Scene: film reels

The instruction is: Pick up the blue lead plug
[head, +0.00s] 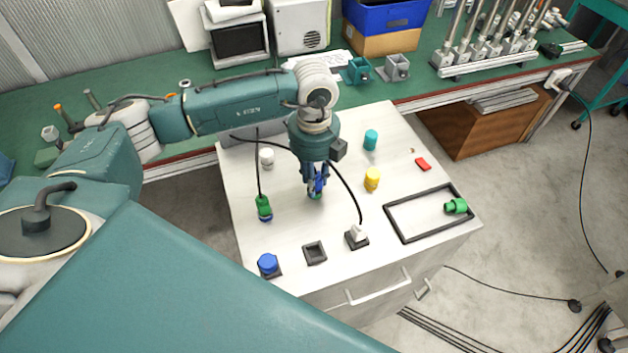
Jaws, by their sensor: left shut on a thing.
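My left gripper (316,190) points straight down over the middle of the white cabinet top (325,215). It is shut on a blue piece (319,184), which I take to be the blue lead plug; the fingers hide most of it. A little green shows just under the fingertips, and I cannot tell whether the plug touches it. A black cable runs from the left towards the gripper. A green lead plug (264,204) with a blue lower end stands to the left. A white lead plug (357,232) stands in a dark square base at the front. My right gripper is not in view.
A blue cap (267,262) sits on a dark base beside an empty square holder (314,253). Yellow (372,178), teal (371,139) and white (266,157) cylinders stand around. A black frame (402,238) holds a green fitting (456,206). A red block (422,164) lies at right.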

